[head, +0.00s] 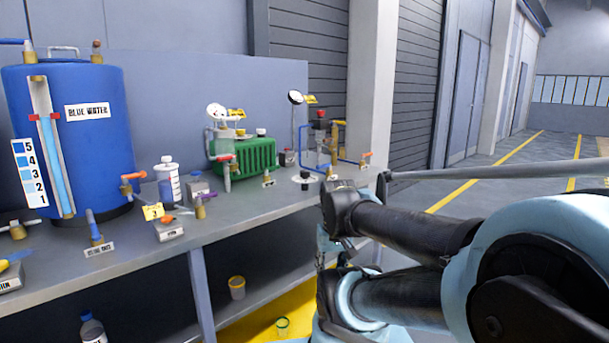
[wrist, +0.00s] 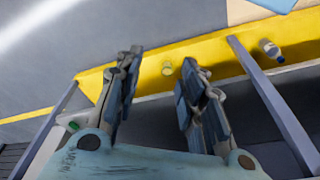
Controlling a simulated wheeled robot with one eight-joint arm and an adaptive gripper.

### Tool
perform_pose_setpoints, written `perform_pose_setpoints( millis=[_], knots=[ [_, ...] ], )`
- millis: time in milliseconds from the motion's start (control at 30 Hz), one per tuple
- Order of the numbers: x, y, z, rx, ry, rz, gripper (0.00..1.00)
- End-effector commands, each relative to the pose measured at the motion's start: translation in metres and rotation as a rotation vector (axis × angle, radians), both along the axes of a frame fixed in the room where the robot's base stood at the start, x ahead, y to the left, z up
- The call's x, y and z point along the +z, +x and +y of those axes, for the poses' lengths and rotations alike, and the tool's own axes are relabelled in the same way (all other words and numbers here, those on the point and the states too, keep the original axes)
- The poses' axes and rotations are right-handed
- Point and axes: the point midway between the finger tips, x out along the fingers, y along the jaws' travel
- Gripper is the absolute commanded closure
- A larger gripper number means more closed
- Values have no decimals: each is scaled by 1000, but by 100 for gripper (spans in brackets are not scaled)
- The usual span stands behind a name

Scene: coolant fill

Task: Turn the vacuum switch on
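No part is readably labelled as the vacuum switch, so I cannot tell which one it is. A small grey box with an orange top piece (head: 168,229) sits near the bench's front edge; its label is too small to read. Another small box (head: 9,278) with a yellow piece on top is at the left edge. In the head view my arm is at the lower right, off the bench.
The bench (head: 262,203) holds a blue tank (head: 90,155) marked BLUE WATER, a white bottle (head: 168,183) and a green ribbed unit (head: 245,157). Bench legs (head: 201,295) stand at the front. Floor at right is open.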

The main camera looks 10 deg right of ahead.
Motion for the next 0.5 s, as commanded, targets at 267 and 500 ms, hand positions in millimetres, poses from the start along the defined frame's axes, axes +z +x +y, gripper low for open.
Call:
perform_pose_setpoints(
  millis=[267, 500],
  knots=[
    [25, 9, 8, 52, 49, 6, 42],
    [65, 51, 23, 178, 163, 18, 42]
  ],
)
